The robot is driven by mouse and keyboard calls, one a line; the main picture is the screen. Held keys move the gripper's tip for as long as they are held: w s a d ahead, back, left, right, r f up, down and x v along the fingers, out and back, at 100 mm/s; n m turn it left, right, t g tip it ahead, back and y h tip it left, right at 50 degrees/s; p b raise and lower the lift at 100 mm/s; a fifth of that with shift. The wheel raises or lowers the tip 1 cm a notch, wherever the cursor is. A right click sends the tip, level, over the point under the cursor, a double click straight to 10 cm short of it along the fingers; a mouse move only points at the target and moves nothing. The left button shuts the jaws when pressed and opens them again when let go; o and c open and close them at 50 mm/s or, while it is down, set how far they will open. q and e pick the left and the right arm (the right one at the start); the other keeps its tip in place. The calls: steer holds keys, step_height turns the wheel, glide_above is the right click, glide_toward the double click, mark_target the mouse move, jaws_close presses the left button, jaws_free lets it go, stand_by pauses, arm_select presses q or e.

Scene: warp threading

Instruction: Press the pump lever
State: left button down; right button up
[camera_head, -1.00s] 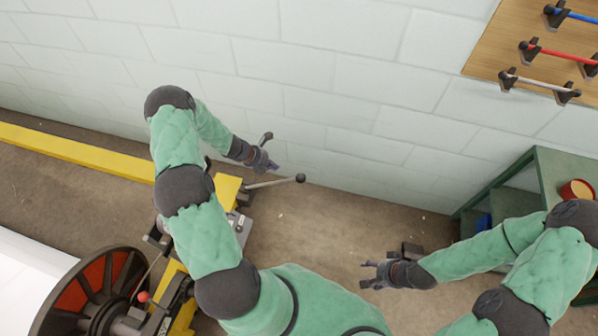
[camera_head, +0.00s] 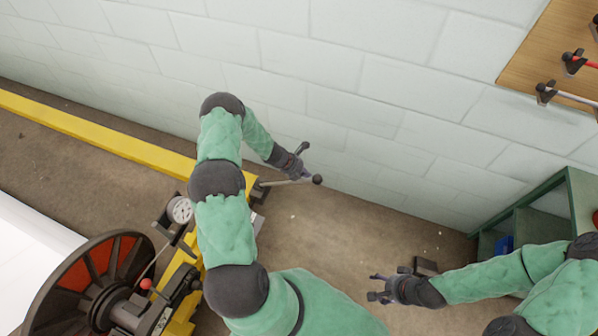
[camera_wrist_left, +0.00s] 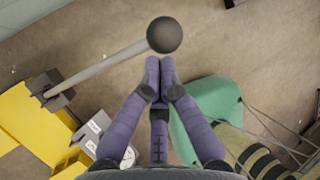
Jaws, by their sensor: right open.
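The pump lever is a grey rod (camera_head: 285,183) with a black ball knob (camera_head: 317,180), sticking out to the right from the yellow machine frame. In the left wrist view the rod (camera_wrist_left: 100,70) rises from a dark bracket at left, and the knob (camera_wrist_left: 165,35) sits just beyond my fingertips. My left gripper (camera_head: 303,172) is beside the knob; in the wrist view its purple fingertips (camera_wrist_left: 160,62) are together with nothing seen between them. Whether they touch the knob I cannot tell. My right gripper (camera_head: 372,287) is open and empty, over the floor at right.
A pressure gauge (camera_head: 180,210) and a large dark reel (camera_head: 85,285) with red panels stand at left. A yellow beam (camera_head: 100,135) runs along the wall. A green shelf (camera_head: 525,215) stands at right. Bare floor (camera_head: 350,225) lies between the lever and the shelf.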

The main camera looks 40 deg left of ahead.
mark_target(313, 178)
arm_select(q)
steer(key=shift+b+x, duration=0.4)
steer(key=shift+x, duration=1.1)
arm_select(e)
steer(key=shift+f, duration=0.6)
